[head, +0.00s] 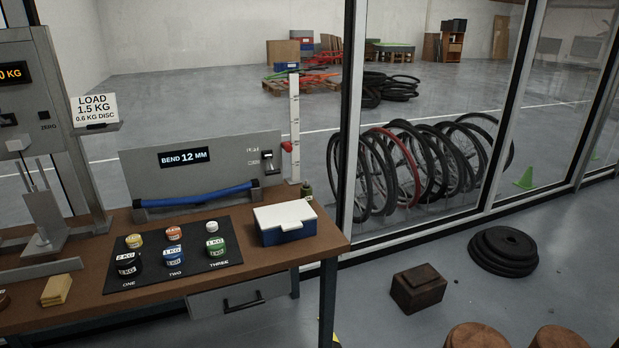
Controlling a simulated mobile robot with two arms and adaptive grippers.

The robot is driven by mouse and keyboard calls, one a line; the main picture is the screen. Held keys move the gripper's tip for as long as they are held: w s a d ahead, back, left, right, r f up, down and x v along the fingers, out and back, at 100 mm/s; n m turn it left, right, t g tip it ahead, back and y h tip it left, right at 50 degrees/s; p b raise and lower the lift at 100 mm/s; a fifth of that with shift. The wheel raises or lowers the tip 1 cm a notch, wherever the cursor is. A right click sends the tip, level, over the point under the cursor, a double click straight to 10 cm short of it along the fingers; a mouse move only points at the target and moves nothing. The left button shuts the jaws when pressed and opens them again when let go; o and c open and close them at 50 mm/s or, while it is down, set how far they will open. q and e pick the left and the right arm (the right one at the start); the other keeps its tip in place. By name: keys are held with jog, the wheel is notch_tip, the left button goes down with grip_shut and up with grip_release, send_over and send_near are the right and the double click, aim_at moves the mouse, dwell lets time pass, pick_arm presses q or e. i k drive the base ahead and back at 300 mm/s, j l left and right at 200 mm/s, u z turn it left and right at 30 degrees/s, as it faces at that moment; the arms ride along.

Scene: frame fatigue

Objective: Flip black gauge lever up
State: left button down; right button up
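A grey gauge panel (225,147) stands at the back of the wooden bench, with a display reading "BEND 12 MM". A blue tube (195,196) lies across supports at the panel's front. Neither of my grippers shows in the head view.
A black mat (205,272) with several weight discs lies in front of the panel. A blue box with a white lid (286,222) stands at the bench's right. A load machine (40,130) stands at left. A glass partition (420,120) rises behind.

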aim_at(273, 172)
jog(key=i+j+z, duration=0.2)
jog(key=i+z, duration=0.2)
jog(key=i+j+z, duration=0.35)
jog(key=i+j, duration=0.45)
jog(key=i, duration=0.15)
